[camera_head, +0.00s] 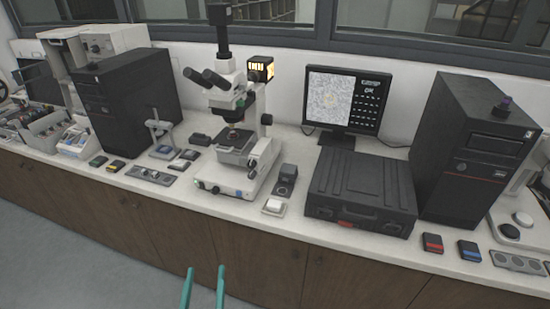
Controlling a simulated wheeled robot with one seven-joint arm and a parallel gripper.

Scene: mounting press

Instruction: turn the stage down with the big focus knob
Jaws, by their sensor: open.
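The microscope (245,105) stands on the counter left of the picture's middle, with a white stand, dark eyepieces and a black camera on top. Its stage (236,147) is a dark plate below the objectives, with a small sample on it. A dark knob (252,166) shows low on the right, below the stage, and another dark part (266,119) sits higher on the stand's right side. I cannot tell which is the big focus knob. My gripper (204,267) shows as two teal fingers at the bottom edge, open and empty, in front of the counter and apart from the microscope.
A monitor (342,98) and a black case (361,191) stand to the right, with a black tower (476,145) beyond. Another black tower (124,99) stands to the left. Small boxes lie near the microscope base. The floor (65,240) before the wooden cabinets is clear.

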